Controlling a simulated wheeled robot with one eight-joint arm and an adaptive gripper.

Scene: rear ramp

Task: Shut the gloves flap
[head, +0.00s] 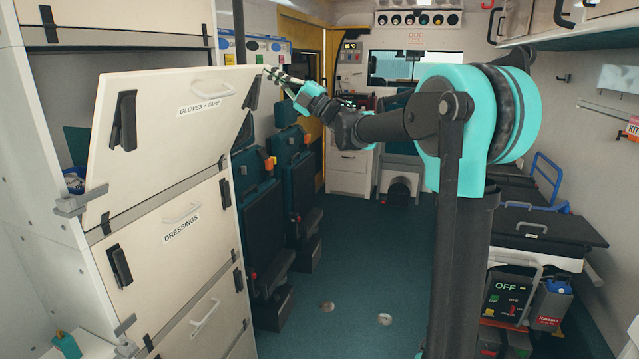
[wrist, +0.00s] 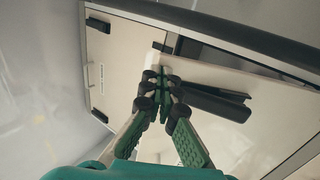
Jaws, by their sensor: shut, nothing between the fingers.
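The gloves flap (head: 165,135) is a cream panel labelled "GLOVES + TAPE" at the upper left of the head view. It stands partly open, its top edge leaning out from the cabinet and its lower edge at the cabinet front. It has a pale handle (head: 201,91) and black latches at both sides. My gripper (head: 268,72) is at the flap's upper right corner, by the right latch (head: 252,92). In the wrist view my closed fingertips (wrist: 160,88) are in front of a cream panel beside a black latch (wrist: 212,100). I cannot tell whether they touch it.
The dressings flap (head: 155,245) below is shut. A blue item (head: 73,180) shows inside the compartment behind the gloves flap. Dark folded seats (head: 262,215) stand right of the cabinet. The teal floor (head: 360,270) is clear in the middle; a stretcher (head: 545,225) is at the right.

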